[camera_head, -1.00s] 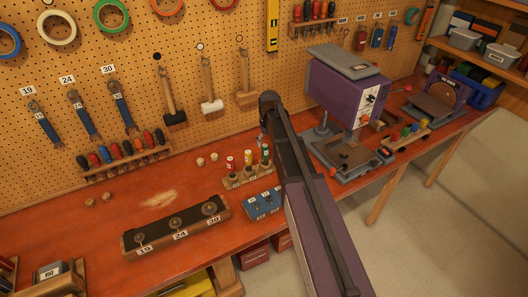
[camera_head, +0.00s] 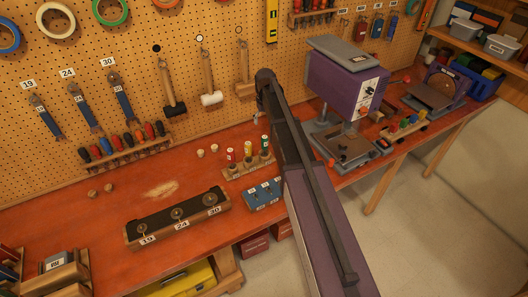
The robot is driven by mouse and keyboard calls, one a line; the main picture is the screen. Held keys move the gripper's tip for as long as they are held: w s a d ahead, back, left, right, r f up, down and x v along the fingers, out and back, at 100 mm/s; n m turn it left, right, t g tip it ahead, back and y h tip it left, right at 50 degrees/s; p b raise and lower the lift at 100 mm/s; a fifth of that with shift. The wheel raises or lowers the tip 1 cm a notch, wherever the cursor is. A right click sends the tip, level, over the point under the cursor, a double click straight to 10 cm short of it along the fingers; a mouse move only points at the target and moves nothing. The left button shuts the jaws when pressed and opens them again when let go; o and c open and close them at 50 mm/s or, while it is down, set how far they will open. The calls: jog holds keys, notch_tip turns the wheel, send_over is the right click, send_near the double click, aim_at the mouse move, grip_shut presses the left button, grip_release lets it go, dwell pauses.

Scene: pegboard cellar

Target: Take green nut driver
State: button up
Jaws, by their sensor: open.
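The green nut driver (camera_head: 265,143) stands upright at the right end of a small wooden rack (camera_head: 237,174) on the red bench. A yellow-handled driver (camera_head: 249,155) and a red-handled driver (camera_head: 231,156) stand to its left in the same rack. My dark arm reaches up across the middle of the view, and its upper end is just above and right of the rack. My gripper cannot be made out; it seems hidden behind the arm. The green driver's handle shows just left of the arm.
A blue block (camera_head: 262,197) sits in front of the rack, close to my arm. A purple drill press (camera_head: 335,84) stands to the right. A dark tray (camera_head: 133,236) with several round pieces lies front left. Hammers and wrenches hang on the pegboard behind. The left middle bench is mostly clear.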

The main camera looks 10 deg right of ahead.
aim_at(265, 143)
jog(key=shift+f+b, duration=3.6)
jog(key=shift+f, duration=0.25)
jog(key=shift+f, duration=0.1)
jog(key=shift+f+b, duration=2.5)
jog(key=shift+b, duration=0.1)
jog(key=shift+c, duration=0.2)
grip_shut()
